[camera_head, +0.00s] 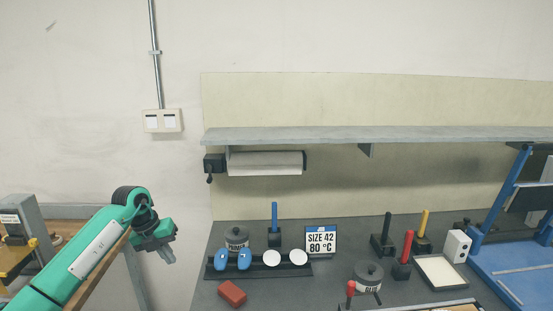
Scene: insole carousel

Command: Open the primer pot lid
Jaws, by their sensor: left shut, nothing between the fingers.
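A dark grey lidded pot (236,236) stands at the back left of the bench, behind a black rack; its label is partly hidden, so I cannot read it as primer. A second dark grey pot (368,273) stands at the front centre with its lid on and a label that seems to read GLUE. My left gripper (169,257) is shut and empty, in the air left of the bench and apart from both pots. My right gripper is not in view.
The black rack (260,271) holds two blue pieces and two white discs. A red block (232,292) lies in front. Several coloured handles stand in black holders, one blue (275,220). A size sign (321,241), white tray (440,271) and overhead shelf (400,134) are nearby.

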